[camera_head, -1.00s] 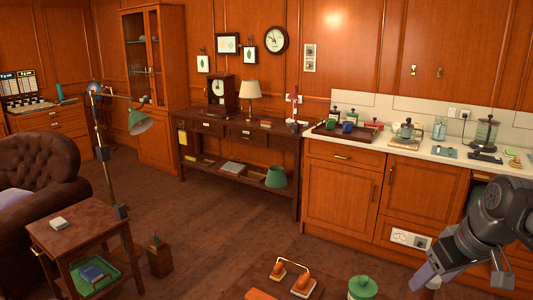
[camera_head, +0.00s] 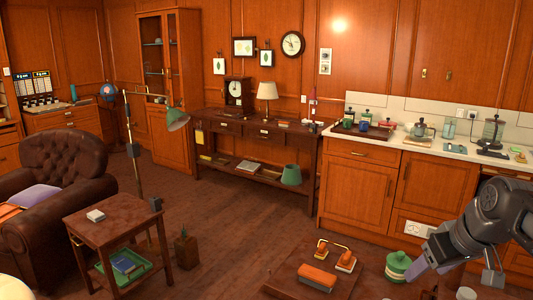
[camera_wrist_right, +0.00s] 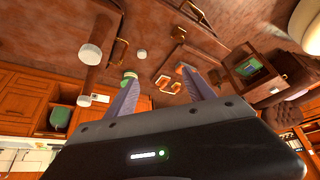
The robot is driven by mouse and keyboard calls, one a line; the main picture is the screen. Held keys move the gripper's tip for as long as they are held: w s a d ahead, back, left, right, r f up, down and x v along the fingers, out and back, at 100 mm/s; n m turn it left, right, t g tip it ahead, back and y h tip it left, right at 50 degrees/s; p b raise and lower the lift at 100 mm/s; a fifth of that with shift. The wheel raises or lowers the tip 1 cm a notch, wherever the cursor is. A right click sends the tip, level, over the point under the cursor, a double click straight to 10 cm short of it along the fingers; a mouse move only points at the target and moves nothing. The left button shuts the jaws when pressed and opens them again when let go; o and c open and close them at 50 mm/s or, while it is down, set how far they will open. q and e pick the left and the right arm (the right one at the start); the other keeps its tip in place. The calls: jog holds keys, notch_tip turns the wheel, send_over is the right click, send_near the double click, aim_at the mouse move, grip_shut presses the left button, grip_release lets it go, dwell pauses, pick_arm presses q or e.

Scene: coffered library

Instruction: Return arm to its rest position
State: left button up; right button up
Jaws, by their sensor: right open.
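My right arm comes in at the lower right of the head view, with its gripper (camera_head: 440,270) hanging low near the table's right side. In the right wrist view the two purple-grey fingers of the gripper (camera_wrist_right: 162,74) stand wide apart, with nothing between them. Floor and furniture show beyond the fingers, well away from them. My left arm and gripper are not in view.
A low table (camera_head: 285,275) in front bears an orange block (camera_head: 317,277) and a copper-handled piece (camera_head: 337,255). A green jar (camera_head: 398,266) stands close left of my gripper. The counter (camera_head: 385,144) runs behind. Open floor (camera_head: 235,222) lies to the left.

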jog(key=w+a+f+m+t, duration=0.25)
jog(key=w+a+f, duration=0.25)
jog(key=w+f, duration=0.55)
jog(key=s+a+f+y, duration=0.1)
jog(key=a+f, duration=0.4)
jog(key=f, duration=0.3)
jog(key=s+a+f+y, duration=0.1)
jog(key=a+f, duration=0.4)
jog(key=f, duration=0.4)
jog(key=s+a+f+g, duration=0.2)
jog(key=s+a+f, duration=0.3)
jog(key=s+f, duration=0.2)
jog(key=s+a+f+g+y, duration=0.1)
jog(key=s+a+f+g, duration=0.2)
jog(key=s, duration=0.8)
jog(key=s+a+f+g, duration=0.2)
jog(key=s+a+f, duration=0.5)
jog(key=f, duration=0.5)
jog(key=shift+s+y, duration=0.4)
jog(key=shift+s, duration=0.75)
